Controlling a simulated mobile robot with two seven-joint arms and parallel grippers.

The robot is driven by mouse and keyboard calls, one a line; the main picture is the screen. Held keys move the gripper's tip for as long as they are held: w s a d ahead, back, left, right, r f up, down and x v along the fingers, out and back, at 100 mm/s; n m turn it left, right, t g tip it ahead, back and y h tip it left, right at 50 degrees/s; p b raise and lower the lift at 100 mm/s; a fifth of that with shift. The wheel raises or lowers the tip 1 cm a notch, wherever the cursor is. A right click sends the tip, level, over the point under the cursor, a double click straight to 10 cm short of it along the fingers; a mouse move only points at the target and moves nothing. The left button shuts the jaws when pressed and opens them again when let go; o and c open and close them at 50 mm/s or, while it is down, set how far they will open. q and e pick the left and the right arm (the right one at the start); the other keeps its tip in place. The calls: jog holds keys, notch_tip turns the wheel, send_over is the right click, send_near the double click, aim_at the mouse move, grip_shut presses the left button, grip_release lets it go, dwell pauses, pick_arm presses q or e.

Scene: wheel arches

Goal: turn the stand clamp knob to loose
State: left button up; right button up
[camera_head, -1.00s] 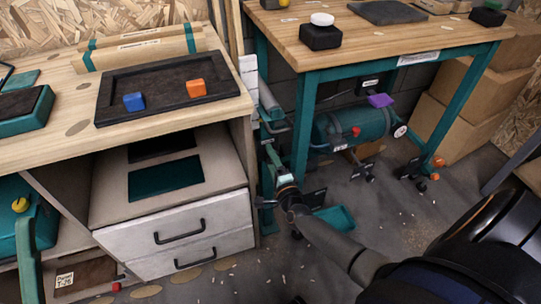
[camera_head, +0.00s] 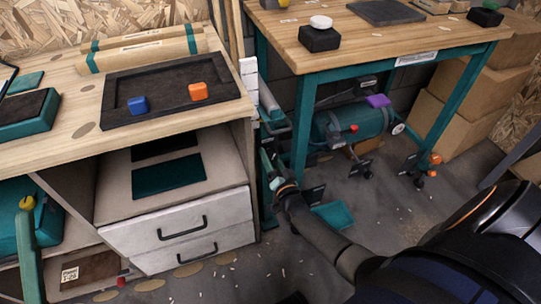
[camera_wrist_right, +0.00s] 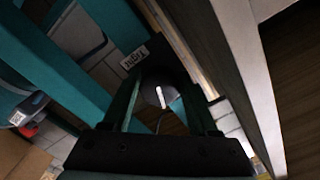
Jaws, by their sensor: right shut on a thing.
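The stand (camera_head: 270,108) is teal with a grey roller on top, between the wooden cabinet and the teal table leg. My right gripper (camera_head: 270,168) is low at the stand's post, and in the head view it hides the clamp knob. In the right wrist view, the dark round clamp knob (camera_wrist_right: 153,96) with a white pointer line sits between the two fingers of my right gripper (camera_wrist_right: 162,88), which is shut on it. A label reading "Tight" (camera_wrist_right: 134,57) is beside the knob, up and left of it. My left gripper is not in view.
The cabinet with drawers (camera_head: 190,220) is close on the left of my right arm. The teal-legged workbench (camera_head: 400,60) is on the right, with a teal tank (camera_head: 340,125) beneath it. A teal tray (camera_head: 333,214) lies on the floor near my forearm.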

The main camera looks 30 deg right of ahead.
jog(key=shift+f+n, duration=0.1)
jog(key=shift+n, duration=1)
jog(key=o, duration=1.3)
